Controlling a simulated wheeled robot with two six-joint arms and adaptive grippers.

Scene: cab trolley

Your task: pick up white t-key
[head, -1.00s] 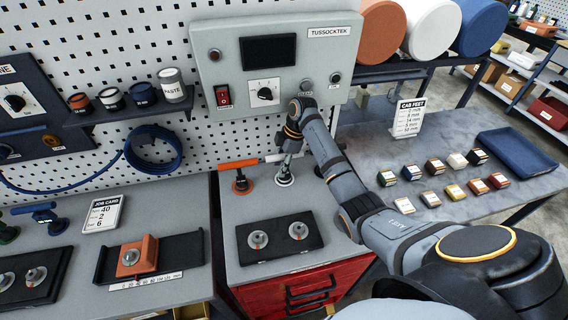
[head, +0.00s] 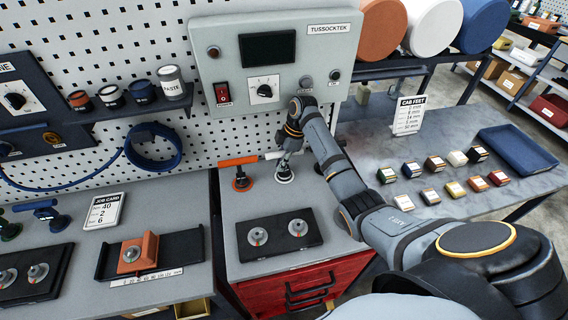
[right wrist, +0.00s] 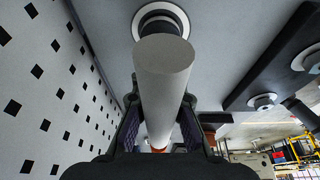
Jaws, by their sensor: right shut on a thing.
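The white t-key (head: 271,156) stands upright on the grey cabinet top below the control box, its round foot (head: 284,176) on the surface. My right gripper (head: 289,146) is at its crossbar and partly hides it in the head view. In the right wrist view the white bar (right wrist: 163,75) runs lengthwise between the two fingers of my right gripper (right wrist: 160,118), which are shut on it. The white foot shows beyond the bar. My left gripper is not in view.
An orange t-key (head: 239,162) stands just left of the white one. A black plate (head: 279,250) with two round metal fittings lies in front. The control box (head: 272,85) and pegboard (head: 200,150) are close behind. Small boxes stand on the right table.

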